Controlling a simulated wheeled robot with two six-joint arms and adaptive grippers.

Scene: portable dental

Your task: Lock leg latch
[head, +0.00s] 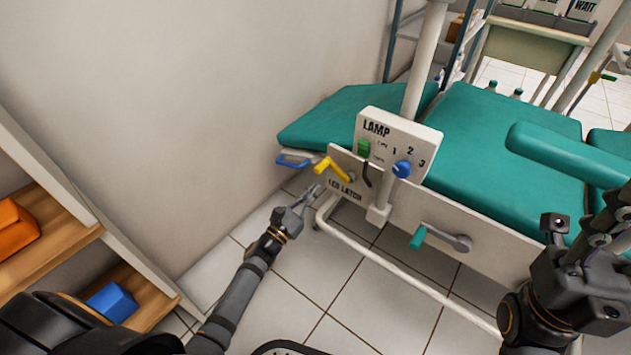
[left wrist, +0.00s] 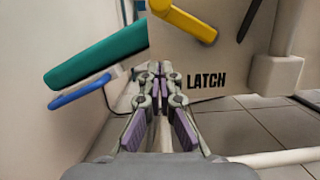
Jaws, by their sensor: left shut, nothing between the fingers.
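The yellow latch lever (head: 330,167) sits on the cream side panel of the dental chair, above the printed words LEG LATCH (head: 345,189). In the left wrist view the lever (left wrist: 184,18) is at the top, above and ahead of my fingers. My left gripper (head: 314,191) is shut and empty, just below and left of the lever, apart from it. Its closed fingertips also show in the left wrist view (left wrist: 153,72). My right gripper (head: 612,215) is at the right edge, partly cut off.
A blue bar handle (head: 294,161) is left of the lever, under the green leg pad (head: 330,115). A LAMP box (head: 398,140) with a blue knob stands right of it. A teal-gripped crank (head: 440,240) is lower right. A white frame rail (head: 400,283) runs below.

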